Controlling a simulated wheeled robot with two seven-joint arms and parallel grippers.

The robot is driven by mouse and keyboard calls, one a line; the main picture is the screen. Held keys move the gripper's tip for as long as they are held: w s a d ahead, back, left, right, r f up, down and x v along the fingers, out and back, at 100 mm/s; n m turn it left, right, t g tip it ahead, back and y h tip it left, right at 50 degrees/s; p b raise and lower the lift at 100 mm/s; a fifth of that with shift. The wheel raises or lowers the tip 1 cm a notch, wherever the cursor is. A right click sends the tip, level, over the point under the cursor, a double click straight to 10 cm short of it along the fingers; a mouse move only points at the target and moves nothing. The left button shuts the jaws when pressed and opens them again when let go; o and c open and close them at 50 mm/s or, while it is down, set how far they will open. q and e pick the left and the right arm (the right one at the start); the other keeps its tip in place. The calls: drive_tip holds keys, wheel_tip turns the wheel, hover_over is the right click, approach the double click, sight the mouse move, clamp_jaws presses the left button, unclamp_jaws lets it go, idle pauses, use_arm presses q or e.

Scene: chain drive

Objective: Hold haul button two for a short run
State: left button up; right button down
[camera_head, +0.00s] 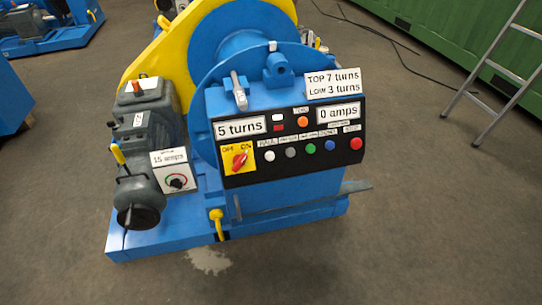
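The black control panel (293,139) faces me on the front of a blue and yellow winch machine (240,45). Its lower row holds a white button (269,156) under a label that seems to read HAUL, a grey button (291,152), a green button (310,148), a blue button (330,145) and a red button (356,143). The other labels are too small to read surely, so I cannot tell which is haul button two. A red rotary switch (239,159) sits on a yellow OFF/ON plate. Displays read 5 turns (240,127) and 0 amps (338,113). Neither gripper is in view.
A grey motor (145,125) and a dial box marked 15 amps (175,171) stand left of the panel. A ladder (505,75) leans at right by a green container (460,40). The floor in front is clear.

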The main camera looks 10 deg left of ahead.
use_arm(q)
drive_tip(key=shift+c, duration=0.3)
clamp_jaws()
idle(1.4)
